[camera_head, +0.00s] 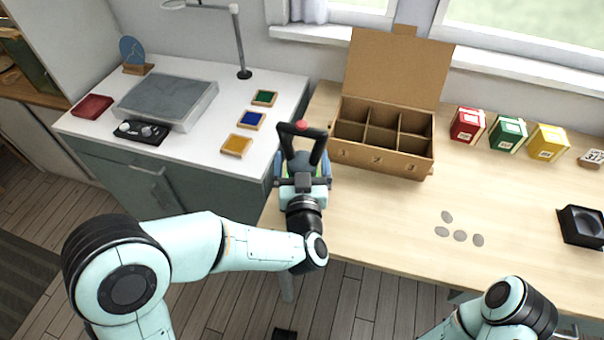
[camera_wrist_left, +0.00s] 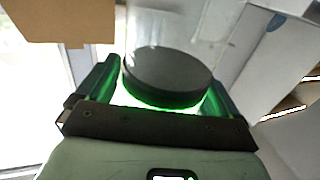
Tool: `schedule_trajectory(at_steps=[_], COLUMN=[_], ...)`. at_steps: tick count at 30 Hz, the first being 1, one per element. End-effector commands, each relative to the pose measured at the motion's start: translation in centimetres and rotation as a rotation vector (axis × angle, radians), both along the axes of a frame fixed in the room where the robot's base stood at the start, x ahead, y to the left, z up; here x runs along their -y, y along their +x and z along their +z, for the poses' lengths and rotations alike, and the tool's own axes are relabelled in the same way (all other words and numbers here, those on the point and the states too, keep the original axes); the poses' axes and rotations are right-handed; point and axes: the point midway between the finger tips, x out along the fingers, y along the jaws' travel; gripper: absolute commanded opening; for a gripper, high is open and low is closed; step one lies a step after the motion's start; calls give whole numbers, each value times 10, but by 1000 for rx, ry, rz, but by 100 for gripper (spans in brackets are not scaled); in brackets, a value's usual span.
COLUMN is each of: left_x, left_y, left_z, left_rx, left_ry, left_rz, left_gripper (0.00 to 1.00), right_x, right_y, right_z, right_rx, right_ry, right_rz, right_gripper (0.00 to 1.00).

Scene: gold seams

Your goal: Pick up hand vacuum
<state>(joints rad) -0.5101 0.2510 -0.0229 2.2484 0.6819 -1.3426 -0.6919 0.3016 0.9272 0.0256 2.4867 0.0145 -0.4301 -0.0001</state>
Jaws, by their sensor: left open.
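The hand vacuum (camera_head: 301,132) stands at the left edge of the wooden table, with a dark looped handle and a red button on top. My left gripper (camera_head: 303,177) is right at its near side, and its wrist hides the vacuum's lower part. In the left wrist view, a dark round part of the vacuum (camera_wrist_left: 168,75), with a green-lit rim, lies between the two fingers of my left gripper (camera_wrist_left: 160,92). The fingers are apart, one on either side; whether they touch it I cannot tell. My right gripper is out of view; only part of that arm shows.
An open cardboard box (camera_head: 383,158) with compartments stands close right of the vacuum. Red (camera_head: 467,124), green (camera_head: 508,133) and yellow (camera_head: 547,141) boxes stand farther right. Several grey discs (camera_head: 460,236) lie on the table. A white counter (camera_head: 190,150) is at left.

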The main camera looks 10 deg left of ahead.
Motion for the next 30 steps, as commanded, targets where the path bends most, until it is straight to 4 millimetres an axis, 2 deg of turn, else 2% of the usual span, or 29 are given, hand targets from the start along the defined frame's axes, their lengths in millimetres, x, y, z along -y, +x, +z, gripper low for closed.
schedule_trajectory(at_steps=[5, 9, 11, 23, 26, 30], left_x=[0, 0, 0, 0, 0, 0], left_y=[0, 0, 0, 0, 0, 0], left_z=[0, 0, 0, 9, 19, 46], left_rx=[0, 0, 0, 7, 9, 11], left_ry=[0, 0, 0, -1, -3, -4], left_rz=[0, 0, 0, 0, 1, 1], left_gripper=[94, 49, 33, 33, 33, 33], right_x=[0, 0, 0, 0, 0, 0], right_y=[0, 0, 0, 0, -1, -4], right_z=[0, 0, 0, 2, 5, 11], right_rx=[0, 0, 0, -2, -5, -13], right_ry=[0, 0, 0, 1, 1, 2], right_rz=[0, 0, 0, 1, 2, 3], right_gripper=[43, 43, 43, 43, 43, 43])
